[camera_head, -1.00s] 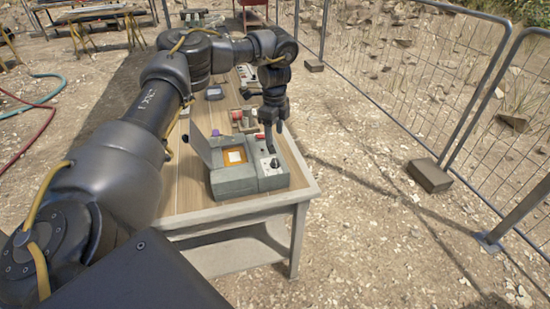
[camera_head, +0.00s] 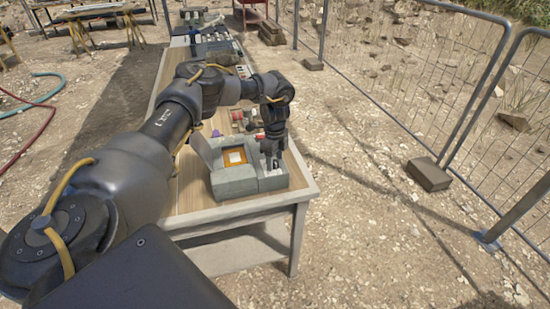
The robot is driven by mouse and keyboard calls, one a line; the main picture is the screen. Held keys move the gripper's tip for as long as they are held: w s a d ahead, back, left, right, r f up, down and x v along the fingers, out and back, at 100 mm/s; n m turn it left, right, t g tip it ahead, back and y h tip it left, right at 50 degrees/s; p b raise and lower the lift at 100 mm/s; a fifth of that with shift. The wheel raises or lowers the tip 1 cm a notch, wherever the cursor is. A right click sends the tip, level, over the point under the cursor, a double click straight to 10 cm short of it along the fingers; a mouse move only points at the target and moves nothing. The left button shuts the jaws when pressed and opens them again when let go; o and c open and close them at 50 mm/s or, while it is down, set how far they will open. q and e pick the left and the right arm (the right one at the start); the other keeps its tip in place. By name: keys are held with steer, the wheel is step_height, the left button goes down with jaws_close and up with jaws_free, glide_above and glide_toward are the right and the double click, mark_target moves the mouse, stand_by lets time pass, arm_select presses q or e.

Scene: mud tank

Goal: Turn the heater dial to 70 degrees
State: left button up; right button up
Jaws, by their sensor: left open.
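The heater (camera_head: 233,184) is a grey box with an open lid and an orange-framed recess, near the front end of the wooden workbench. Its control panel (camera_head: 272,182) is the right-hand part of the box. My left gripper (camera_head: 273,165) points down at this panel, with its fingertips at or just above the panel's top. It is open. The dial on the panel is hidden behind the fingers, so I cannot tell its setting or whether the fingers touch it. My right gripper is not in view.
The workbench (camera_head: 190,197) runs away from me, with small red and purple items behind the heater and more equipment farther back. A wire fence (camera_head: 400,90) with a block foot (camera_head: 428,175) stands at the right. Hoses lie on the gravel at the left.

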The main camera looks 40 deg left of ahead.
arm_select(q)
steer(key=shift+c, duration=0.4)
steer(key=c, duration=0.9)
